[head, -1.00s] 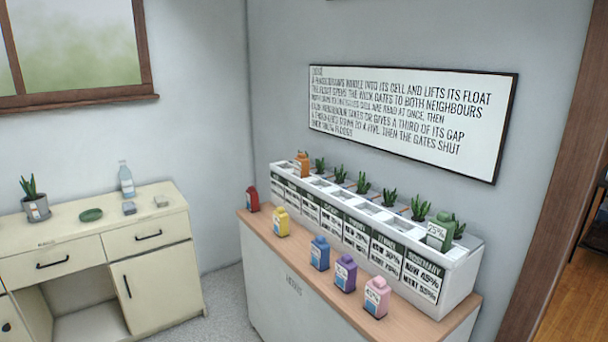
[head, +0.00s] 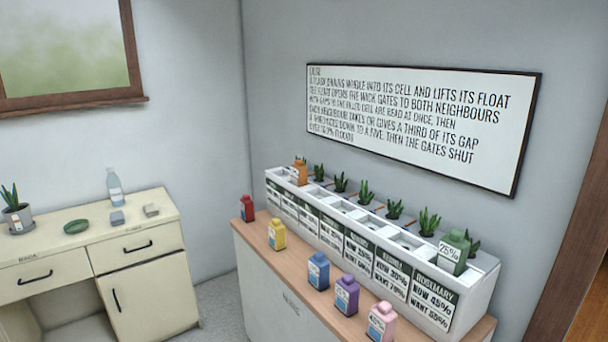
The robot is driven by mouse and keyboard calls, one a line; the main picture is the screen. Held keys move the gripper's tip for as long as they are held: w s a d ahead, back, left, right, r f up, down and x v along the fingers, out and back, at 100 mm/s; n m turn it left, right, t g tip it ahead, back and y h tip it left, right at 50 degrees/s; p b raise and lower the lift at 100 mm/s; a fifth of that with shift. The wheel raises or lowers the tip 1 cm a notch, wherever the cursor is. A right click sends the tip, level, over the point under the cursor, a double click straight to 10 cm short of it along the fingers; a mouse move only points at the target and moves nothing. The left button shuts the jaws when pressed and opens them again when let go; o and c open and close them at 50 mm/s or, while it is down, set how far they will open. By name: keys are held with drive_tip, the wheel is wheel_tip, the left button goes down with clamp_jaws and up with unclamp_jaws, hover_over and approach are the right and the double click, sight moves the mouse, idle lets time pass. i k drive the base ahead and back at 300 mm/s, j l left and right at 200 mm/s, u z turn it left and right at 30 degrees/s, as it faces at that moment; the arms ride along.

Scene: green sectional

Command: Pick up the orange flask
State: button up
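The orange flask (head: 299,172) stands upright at the far left end of the white planter box (head: 447,309), on or in one of its cells; I cannot tell how deep it sits. A green flask (head: 453,251) marked 75% stands at the near right end of the same box. On the wooden counter top (head: 262,217) in front of the box stand a red flask (head: 247,208), a yellow flask (head: 276,234), a blue flask (head: 318,271), a purple flask (head: 346,296) and a pink flask (head: 381,321). My gripper is not in view.
Several small green plants (head: 365,193) line the back of the box, below a framed text sign (head: 415,120). A cream desk (head: 130,240) at left holds a bottle (head: 115,187), a potted plant (head: 16,212) and a green dish (head: 76,227). Grey floor shows between desk and counter.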

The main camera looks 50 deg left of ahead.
sight(299, 172)
drive_tip(key=i+j, duration=0.1)
drive_tip(key=j, duration=1.25)
drive_tip(key=i+j+z, duration=0.1)
drive_tip(key=j, duration=1.3)
drive_tip(key=i+j+z, duration=0.1)
drive_tip(key=j, duration=1.25)
